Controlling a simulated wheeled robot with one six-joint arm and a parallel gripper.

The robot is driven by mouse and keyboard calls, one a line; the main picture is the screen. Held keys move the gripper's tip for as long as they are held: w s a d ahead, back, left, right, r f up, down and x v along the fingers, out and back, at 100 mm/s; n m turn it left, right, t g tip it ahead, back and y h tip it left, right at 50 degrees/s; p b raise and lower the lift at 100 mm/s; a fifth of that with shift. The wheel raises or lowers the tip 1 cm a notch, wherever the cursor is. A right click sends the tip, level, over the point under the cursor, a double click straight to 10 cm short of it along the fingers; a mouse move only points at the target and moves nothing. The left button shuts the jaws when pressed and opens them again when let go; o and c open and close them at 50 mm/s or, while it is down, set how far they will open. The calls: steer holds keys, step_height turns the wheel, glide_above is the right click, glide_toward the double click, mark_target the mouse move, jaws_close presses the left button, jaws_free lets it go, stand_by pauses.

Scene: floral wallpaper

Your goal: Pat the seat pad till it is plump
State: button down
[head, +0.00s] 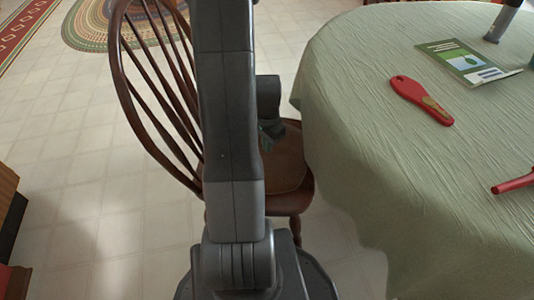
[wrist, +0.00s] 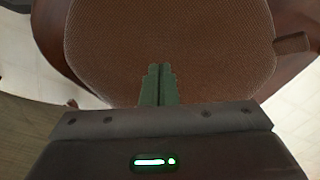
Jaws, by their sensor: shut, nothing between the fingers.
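The seat pad (wrist: 215,50) is brown with a fine woven texture and lies on the seat of a dark wooden spindle-back chair (head: 122,75). In the head view a part of the pad (head: 287,165) shows right of my arm; the rest is hidden behind my arm. My gripper (wrist: 157,68) is shut and empty, its green-grey fingertips together over the pad in the wrist view. In the head view my gripper (head: 270,135) is above the seat. I cannot tell whether the fingertips touch the pad.
A round table with a pale green cloth (head: 350,100) stands close on the right, overlapping the seat's edge. On it lie a red-handled object (head: 420,98), a green booklet (head: 465,62) and a red stick (head: 515,183). Tiled floor (head: 70,130) is open at the left.

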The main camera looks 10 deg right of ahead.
mark_target(267, 158)
steer(key=shift+f+b, duration=1.6)
steer(key=shift+f, duration=0.45)
steer(key=shift+r, duration=0.15)
steer(key=shift+r+p, duration=1.5)
steer(key=shift+r, duration=0.2)
steer(key=shift+f, duration=0.15)
steer(key=shift+f+b, duration=1.35)
steer(key=shift+f, duration=0.3)
steer(key=shift+r, duration=0.1)
steer(key=shift+r+p, duration=1.45)
steer(key=shift+r, duration=0.25)
